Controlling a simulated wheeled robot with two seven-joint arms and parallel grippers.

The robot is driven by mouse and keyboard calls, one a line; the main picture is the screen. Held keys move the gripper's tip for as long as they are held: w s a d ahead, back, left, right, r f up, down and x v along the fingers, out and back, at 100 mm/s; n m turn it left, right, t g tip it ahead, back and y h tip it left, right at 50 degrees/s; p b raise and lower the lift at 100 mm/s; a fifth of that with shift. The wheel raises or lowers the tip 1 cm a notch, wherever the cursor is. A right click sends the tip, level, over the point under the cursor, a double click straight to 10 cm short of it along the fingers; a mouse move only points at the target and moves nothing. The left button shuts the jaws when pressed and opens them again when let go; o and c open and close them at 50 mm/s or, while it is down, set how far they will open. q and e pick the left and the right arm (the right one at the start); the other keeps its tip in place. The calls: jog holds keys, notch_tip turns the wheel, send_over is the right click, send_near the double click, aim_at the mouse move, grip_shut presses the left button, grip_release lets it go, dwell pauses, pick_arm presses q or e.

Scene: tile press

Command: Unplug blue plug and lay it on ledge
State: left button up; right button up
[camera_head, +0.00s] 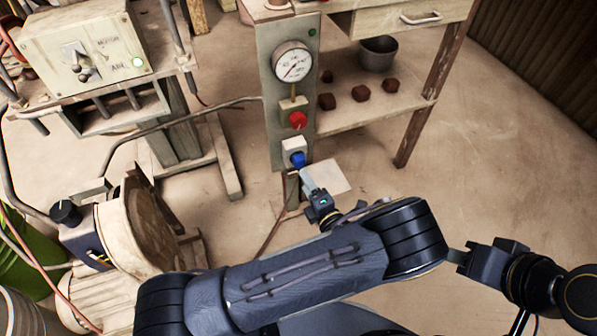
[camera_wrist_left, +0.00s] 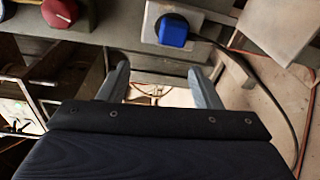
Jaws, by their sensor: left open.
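The blue plug (camera_head: 298,159) sits in a white socket (camera_head: 292,145) low on the grey panel post. It also shows in the left wrist view (camera_wrist_left: 174,30), with a black cable running off to the right. The pale ledge (camera_head: 334,180) juts out just right of and below the socket, and its bare top shows in the wrist view (camera_wrist_left: 283,24). My left gripper (camera_head: 306,178) is open and empty, close to the plug; in the wrist view its fingers are spread below the plug, apart from it. My right gripper (camera_head: 457,257) is at the lower right, away from the panel; its jaw state is unclear.
Above the socket are a red knob (camera_head: 297,119) and a gauge (camera_head: 292,63). A shelf (camera_head: 400,112) with dark red lumps and a grey pot (camera_head: 378,53) stands right of the post. A control box (camera_head: 85,50) and round machine are at left. The floor at right is clear.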

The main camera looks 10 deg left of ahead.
aim_at(301, 165)
pick_arm(q)
jog(key=f+m, duration=0.1)
jog(key=d+f+m+t+h, duration=0.1)
jog(key=shift+w+d+m+t, duration=0.25)
jog(key=shift+d+m+t, duration=0.05)
pick_arm(e)
jog(key=shift+f, duration=0.55)
pick_arm(q)
jog(key=shift+b+x, duration=0.55)
jog(key=shift+x, duration=3.95)
pick_arm(e)
jog(key=shift+f, duration=0.35)
pick_arm(q)
jog(key=shift+p, duration=0.3)
pick_arm(e)
jog(key=shift+r, duration=0.3)
pick_arm(q)
grip_shut()
jog(key=p+v, duration=0.1)
jog(key=v, duration=0.5)
pick_arm(e)
jog(key=shift+r, duration=0.55)
